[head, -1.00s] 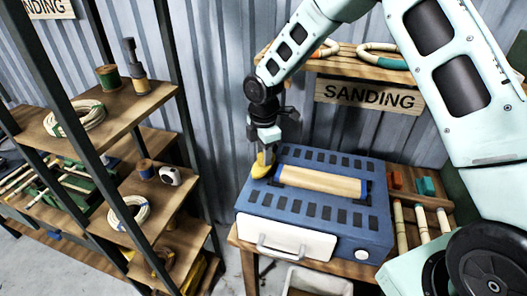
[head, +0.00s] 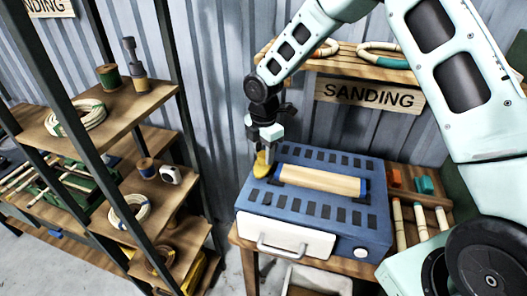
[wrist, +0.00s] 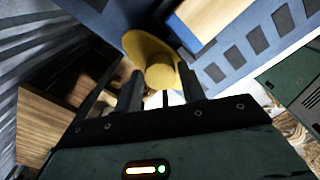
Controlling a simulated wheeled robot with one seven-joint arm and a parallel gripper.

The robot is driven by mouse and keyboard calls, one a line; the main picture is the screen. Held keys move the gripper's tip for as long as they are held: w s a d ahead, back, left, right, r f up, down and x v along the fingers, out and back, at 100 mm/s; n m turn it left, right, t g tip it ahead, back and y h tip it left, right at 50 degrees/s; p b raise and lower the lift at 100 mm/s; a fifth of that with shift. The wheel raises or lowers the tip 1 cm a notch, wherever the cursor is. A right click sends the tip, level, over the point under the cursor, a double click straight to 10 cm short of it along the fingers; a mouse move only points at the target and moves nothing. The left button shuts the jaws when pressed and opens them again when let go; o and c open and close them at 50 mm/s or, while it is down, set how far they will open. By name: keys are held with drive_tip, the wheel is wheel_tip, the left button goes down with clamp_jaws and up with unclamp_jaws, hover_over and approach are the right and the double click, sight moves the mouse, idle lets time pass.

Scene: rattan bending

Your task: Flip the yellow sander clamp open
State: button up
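The yellow sander clamp (head: 261,170) sits at the back left corner of the blue sander (head: 315,208). In the wrist view the clamp (wrist: 160,62) shows a wide rounded end and a narrower, rounded part between my fingers. My gripper (head: 265,149) points down right over the clamp. In the wrist view my gripper's fingers (wrist: 160,78) stand apart, one on each side of the clamp. A thin gap seems to show beside it, so contact is unclear. The clamp's base is partly hidden by the gripper in the head view.
A wooden roller (head: 320,182) lies on the sander's top, close right of the clamp. A white drawer front with a handle (head: 283,247) faces forward. Shelves (head: 130,100) stand at left, and wooden sticks (head: 410,225) lie at right.

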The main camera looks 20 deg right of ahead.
sight(263, 155)
drive_tip(key=shift+o, duration=0.8)
wheel_tip(263, 155, up, 17)
drive_tip(key=b, duration=0.4)
drive_tip(key=shift+r, duration=0.2)
drive_tip(key=shift+s, duration=0.1)
